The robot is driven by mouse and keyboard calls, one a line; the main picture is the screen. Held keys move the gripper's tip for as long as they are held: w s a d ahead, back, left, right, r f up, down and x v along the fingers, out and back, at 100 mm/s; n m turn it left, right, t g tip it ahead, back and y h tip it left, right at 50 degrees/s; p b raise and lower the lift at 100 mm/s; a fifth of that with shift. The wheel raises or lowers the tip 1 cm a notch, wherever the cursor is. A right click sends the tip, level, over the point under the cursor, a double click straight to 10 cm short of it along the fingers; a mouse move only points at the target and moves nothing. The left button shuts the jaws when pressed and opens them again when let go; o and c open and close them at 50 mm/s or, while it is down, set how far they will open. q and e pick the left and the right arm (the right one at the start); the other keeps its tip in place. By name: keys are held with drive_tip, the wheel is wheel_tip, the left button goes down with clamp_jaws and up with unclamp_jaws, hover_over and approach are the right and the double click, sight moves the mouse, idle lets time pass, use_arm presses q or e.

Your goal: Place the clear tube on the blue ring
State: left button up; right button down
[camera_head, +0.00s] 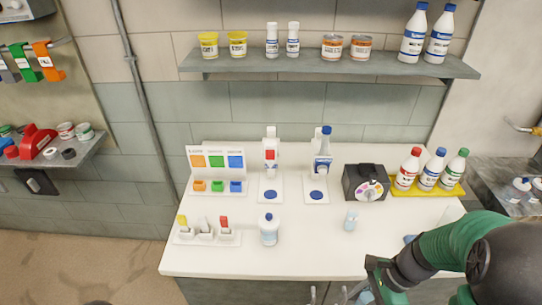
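A small clear, pale-blue tube (350,219) stands upright on the white table, right of centre. Two blue round pieces lie on white stands: a left one (270,194) and a right one (317,194). I cannot tell which is the task's blue ring, or whether they are open rings. The tube stands apart from both, to their right and nearer me. My green and black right arm comes in from the lower right. Its dark end part (378,272) is near the table's front edge, and I cannot make out its fingers. My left gripper is not in view.
A white bottle (268,230) stands left of the tube. A dark dial box (366,183) and a yellow tray (452,188) with capped bottles are behind it. A sample rack (207,236) stands at left. The table's front middle (310,258) is clear.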

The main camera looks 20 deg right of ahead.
drive_tip(key=w+a+f+n+g+h, duration=0.1)
drive_tip(key=w+a+n+g, duration=0.1)
drive_tip(key=w+n, duration=0.3)
drive_tip(key=w+a+f+n+g+h, duration=0.1)
drive_tip(key=w+a+n, duration=0.3)
drive_tip(key=n, duration=0.4)
drive_tip(key=w+a+f+n+g+h, duration=0.1)
drive_tip(key=w+a+n+g+h, duration=0.1)
drive_tip(key=w+n, duration=0.4)
drive_tip(key=shift+a+f+n+g, duration=0.15)
drive_tip(key=shift+a+n+g, duration=0.2)
drive_tip(key=shift+a, duration=0.4)
drive_tip(key=shift+w+a+n, duration=0.1)
drive_tip(key=shift+a+n, duration=0.25)
drive_tip(key=shift+a, duration=0.05)
drive_tip(key=shift+d, duration=0.15)
drive_tip(key=shift+d, duration=0.1)
